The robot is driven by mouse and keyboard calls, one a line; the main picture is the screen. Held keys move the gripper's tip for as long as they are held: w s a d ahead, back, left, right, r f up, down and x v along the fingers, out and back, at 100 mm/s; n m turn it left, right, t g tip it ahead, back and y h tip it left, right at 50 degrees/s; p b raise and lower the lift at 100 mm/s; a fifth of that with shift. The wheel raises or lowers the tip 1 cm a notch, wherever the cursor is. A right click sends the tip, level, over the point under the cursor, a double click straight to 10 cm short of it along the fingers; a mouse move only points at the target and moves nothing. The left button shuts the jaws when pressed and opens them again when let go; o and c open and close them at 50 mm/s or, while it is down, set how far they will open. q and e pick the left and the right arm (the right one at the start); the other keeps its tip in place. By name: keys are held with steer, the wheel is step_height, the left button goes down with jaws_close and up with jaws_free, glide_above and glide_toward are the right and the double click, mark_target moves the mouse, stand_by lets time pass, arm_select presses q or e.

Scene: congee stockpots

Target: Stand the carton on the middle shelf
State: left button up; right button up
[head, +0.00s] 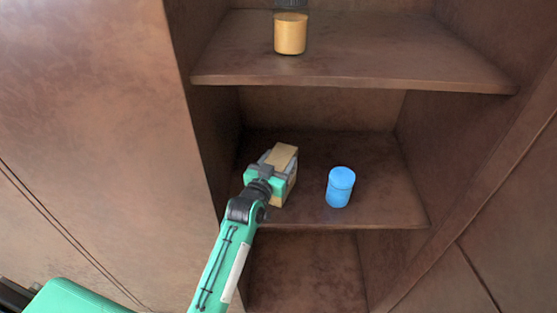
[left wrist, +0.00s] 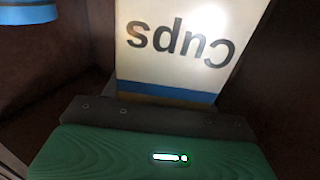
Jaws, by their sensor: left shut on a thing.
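The carton (head: 286,158) is a tan box at the left part of the middle shelf (head: 370,215). My left gripper (head: 272,172) is shut on it, with the arm reaching in from below. The carton looks roughly upright with a slight tilt in the head view; I cannot tell whether its base touches the shelf. In the left wrist view the carton (left wrist: 180,45) fills the space beyond the gripper body, showing a pale face with upside-down letters and a blue and yellow band. My right gripper is not in view.
A blue canister (head: 340,187) stands on the middle shelf to the right of the carton. A yellow-orange container (head: 290,34) stands on the upper shelf (head: 360,75), with a dark object behind it. The cabinet's left wall is close to my gripper. Bare shelf lies right of the canister.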

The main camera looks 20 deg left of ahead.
arm_select(q)
steer(key=shift+r, duration=0.1)
steer(key=o, duration=1.3)
steer(key=shift+o, duration=1.1)
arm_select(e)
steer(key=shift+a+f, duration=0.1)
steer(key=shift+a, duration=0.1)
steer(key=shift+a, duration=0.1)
arm_select(q)
steer(key=shift+s, duration=0.1)
steer(key=s+a+b, duration=0.1)
steer(key=s+b, duration=0.1)
steer(key=s, duration=0.9)
steer(key=shift+s+a+b, duration=0.15)
steer(key=shift+s+b, duration=0.25)
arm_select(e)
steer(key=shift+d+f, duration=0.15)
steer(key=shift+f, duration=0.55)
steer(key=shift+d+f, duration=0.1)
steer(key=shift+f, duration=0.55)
